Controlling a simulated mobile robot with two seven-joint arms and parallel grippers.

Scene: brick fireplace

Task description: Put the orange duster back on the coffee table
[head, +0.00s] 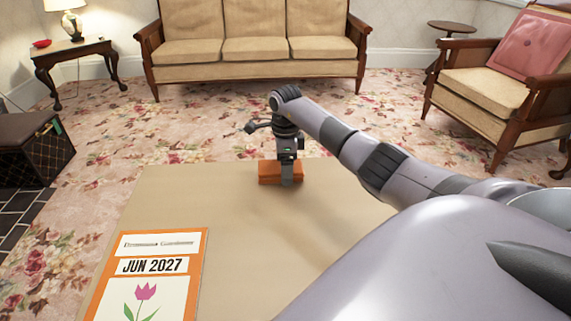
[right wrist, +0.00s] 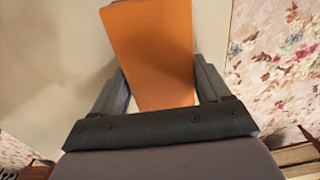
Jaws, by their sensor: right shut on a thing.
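The orange duster (head: 268,172) is a block-shaped orange thing at the far edge of the beige coffee table (head: 240,240) in the head view. My right gripper (head: 287,182) points down and is shut on the duster. In the right wrist view, the duster (right wrist: 150,45) sits between the two fingers, with the table top on one side and the carpet on the other. I cannot tell whether its underside touches the table or is slightly above it. My left gripper is not in view.
The rest of the visible top is bare. Beyond are floral carpet (head: 180,125), a sofa (head: 250,50), an armchair (head: 485,95) and a side table (head: 75,52) with a lamp.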

